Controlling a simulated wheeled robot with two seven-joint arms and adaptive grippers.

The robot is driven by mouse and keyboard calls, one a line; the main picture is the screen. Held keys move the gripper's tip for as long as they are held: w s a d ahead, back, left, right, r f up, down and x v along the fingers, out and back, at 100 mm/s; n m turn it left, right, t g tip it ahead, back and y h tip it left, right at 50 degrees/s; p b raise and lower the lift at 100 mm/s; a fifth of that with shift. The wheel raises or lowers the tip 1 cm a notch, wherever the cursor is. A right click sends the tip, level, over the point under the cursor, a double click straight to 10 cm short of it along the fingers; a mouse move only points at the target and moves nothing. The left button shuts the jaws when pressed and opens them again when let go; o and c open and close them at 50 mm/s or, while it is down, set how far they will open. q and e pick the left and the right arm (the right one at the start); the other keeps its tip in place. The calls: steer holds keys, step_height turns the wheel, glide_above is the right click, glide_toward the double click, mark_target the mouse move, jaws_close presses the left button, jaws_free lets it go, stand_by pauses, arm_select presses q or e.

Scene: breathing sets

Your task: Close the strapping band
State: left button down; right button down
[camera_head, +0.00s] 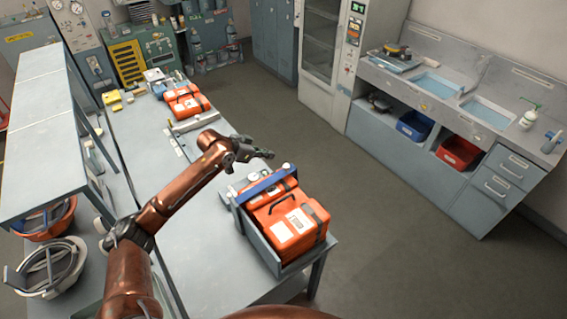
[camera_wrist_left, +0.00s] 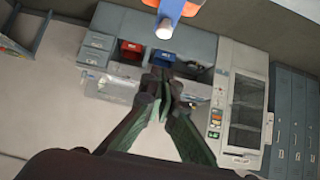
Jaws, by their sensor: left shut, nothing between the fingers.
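An orange breathing set case (camera_head: 290,222) sits in a grey open-topped tray (camera_head: 262,246) at the table's near right corner. A blue strapping band (camera_head: 266,187) runs across the far part of the case, with light round ends. In the left wrist view, a piece of the blue band (camera_wrist_left: 170,10) with a white round end shows at the top edge. My left gripper (camera_head: 268,154) is shut and empty, just beyond the band and above the table's edge, apart from the band. Its fingers also show in the left wrist view (camera_wrist_left: 166,112). My right gripper is not in view.
The grey table (camera_head: 190,240) has clear room left of the tray. A second orange case (camera_head: 186,102) lies at its far end. A grey shelf (camera_head: 40,130) stands left, with helmets (camera_head: 50,265) below it. A sink counter (camera_head: 440,85) stands across the open floor.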

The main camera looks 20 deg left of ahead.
arm_select(q)
steer(key=p, duration=0.2)
glide_above(283, 172)
step_height(283, 172, down, 4)
steer(key=f, duration=0.2)
steer(key=f+p, duration=0.1)
steer(key=shift+s+a, duration=0.25)
steer(key=shift+f, duration=0.85)
steer(key=f+b, duration=0.3)
steer(key=shift+w+d+f, duration=0.15)
steer(key=shift+w+d, duration=0.1)
steer(key=shift+w, duration=0.1)
steer(key=shift+s, duration=0.1)
steer(key=shift+p, duration=0.3)
